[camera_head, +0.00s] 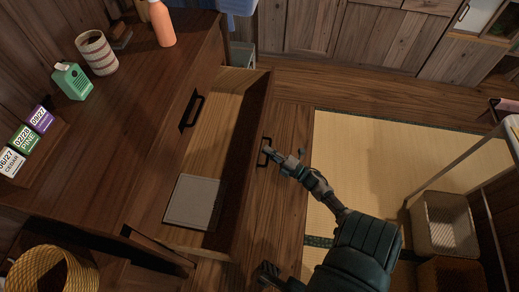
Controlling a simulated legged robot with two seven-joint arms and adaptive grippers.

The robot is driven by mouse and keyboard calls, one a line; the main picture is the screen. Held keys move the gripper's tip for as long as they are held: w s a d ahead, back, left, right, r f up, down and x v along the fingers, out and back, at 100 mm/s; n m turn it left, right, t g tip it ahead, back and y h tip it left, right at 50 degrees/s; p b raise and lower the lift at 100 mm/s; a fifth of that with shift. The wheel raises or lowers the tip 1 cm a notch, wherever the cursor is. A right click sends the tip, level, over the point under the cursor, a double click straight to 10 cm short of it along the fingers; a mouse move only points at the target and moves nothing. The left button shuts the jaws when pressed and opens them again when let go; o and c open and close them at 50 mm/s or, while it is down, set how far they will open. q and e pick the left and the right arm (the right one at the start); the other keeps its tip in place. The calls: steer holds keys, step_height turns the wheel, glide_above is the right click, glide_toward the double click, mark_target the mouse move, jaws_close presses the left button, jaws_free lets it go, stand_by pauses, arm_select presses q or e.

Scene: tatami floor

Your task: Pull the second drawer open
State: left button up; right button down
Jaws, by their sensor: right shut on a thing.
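The wooden desk (150,130) has an upper drawer front with a black handle (192,110). The drawer below it (236,95) is pulled out, and its inside shows with a flat grey item (195,203) lying in it. My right gripper (270,154) is shut on the black handle (265,146) of this open drawer, on its outer face. My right arm reaches in from the bottom right. A dark part at the bottom edge looks like my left gripper (269,273); it is apart from the handle, and its jaws are unclear.
On the desk top stand a striped cup (97,53), a green box (71,81), an orange bottle (161,24) and several labelled cards (25,139). A woven basket (55,275) is at the bottom left. Tatami (375,160) lies right of the drawer; a pale bin (444,225) stands farther right.

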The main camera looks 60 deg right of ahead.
steer(key=shift+s+a+f, duration=0.15)
steer(key=shift+s+f, duration=0.25)
steer(key=shift+s, duration=0.2)
steer(key=c, duration=1.5)
jaws_free()
steer(key=shift+r, duration=0.1)
steer(key=shift+w+r, duration=0.1)
